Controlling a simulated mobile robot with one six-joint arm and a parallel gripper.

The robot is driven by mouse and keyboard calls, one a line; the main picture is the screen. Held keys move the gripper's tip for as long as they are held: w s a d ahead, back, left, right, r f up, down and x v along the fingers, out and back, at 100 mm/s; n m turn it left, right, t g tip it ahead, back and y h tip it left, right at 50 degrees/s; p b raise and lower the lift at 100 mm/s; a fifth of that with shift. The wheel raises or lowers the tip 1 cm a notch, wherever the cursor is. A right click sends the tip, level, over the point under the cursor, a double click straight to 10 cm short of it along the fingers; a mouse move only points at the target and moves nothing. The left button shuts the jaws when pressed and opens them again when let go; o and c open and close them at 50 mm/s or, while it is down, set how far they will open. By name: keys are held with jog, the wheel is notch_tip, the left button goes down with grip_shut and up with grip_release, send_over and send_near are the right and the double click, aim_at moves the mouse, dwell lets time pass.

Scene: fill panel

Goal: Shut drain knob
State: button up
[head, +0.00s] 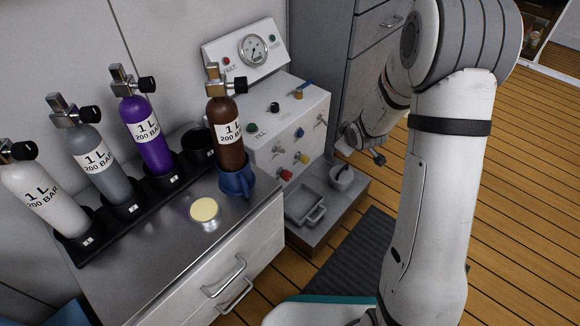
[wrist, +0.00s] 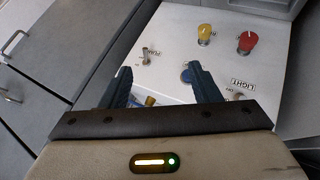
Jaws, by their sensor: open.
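The white control panel (head: 287,125) stands at the centre of the head view. Its front carries a yellow knob (head: 302,158), a red knob (head: 286,174), a blue knob (head: 299,132) and metal toggles. They also show in the wrist view: yellow knob (wrist: 205,32), red knob (wrist: 246,40), blue knob (wrist: 187,74). No drain label is readable, so I cannot tell which knob is the drain. My gripper (wrist: 159,70) is open and empty, in front of the panel. A blue and brass part (wrist: 150,100) shows between its fingers, partly hidden.
A brass valve with a blue lever (head: 303,87) is on the panel's top. A gauge box (head: 247,46) stands behind. Several gas bottles, including a brown one (head: 226,132) in a blue holder, stand left. A grey tray (head: 303,207) and mortar (head: 341,177) sit below.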

jog(key=w+a+f+n+t+y, duration=0.1)
jog(key=w+a+f+n+y, duration=0.2)
jog(key=f, duration=0.4)
jog(key=n+t+y, duration=0.3)
jog(key=n+y, duration=0.5)
jog(key=y, duration=0.1)
send_near(289, 178)
jog(key=x, duration=0.4)
jog(key=b+x, duration=0.2)
jog(key=x, duration=0.5)
jog(key=shift+w+b, duration=0.1)
jog(key=shift+b, duration=0.3)
